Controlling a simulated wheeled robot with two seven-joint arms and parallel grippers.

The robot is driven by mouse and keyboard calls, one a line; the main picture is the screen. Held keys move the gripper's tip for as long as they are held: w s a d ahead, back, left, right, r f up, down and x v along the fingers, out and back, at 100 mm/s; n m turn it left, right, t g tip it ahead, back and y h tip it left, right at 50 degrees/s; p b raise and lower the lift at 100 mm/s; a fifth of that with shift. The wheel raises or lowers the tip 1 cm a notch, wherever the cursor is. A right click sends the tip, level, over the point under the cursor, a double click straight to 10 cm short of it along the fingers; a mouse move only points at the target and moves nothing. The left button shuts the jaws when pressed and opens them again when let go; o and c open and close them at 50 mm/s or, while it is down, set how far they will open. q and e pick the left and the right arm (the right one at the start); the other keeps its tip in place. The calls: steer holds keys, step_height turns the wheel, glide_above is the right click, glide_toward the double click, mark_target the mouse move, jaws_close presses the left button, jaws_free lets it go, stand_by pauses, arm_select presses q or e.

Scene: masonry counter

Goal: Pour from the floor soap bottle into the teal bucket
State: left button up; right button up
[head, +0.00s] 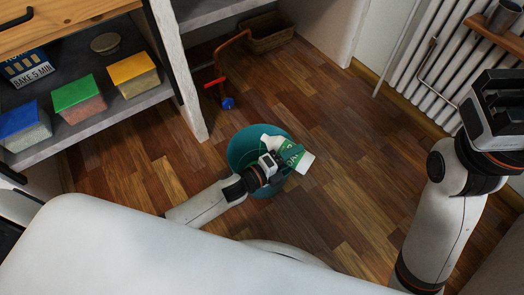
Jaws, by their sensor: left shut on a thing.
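The teal bucket (238,152) stands on the wooden floor near the middle of the head view. The floor soap bottle (303,163), white with a green label, is tilted over the bucket. My left gripper (281,164) is shut on the bottle, above the bucket. The bottle and gripper hide much of the bucket's inside, and I cannot see whether liquid is flowing. My right arm rises at the right edge with its gripper (497,100) high and away from the bucket. Its fingers do not show clearly enough to tell their state.
Shelves at left hold tubs with blue, green and yellow lids (133,73). A copper pipe with a red handle (216,82) and a wicker basket (268,36) are behind the bucket. A white radiator (424,62) lines the right wall. Floor right of the bucket is clear.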

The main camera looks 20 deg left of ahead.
arm_select(q)
steer(key=shift+n+t+h+b, duration=0.3)
steer(key=shift+n+h+b, duration=0.2)
steer(key=shift+n, duration=0.5)
stand_by(2.8)
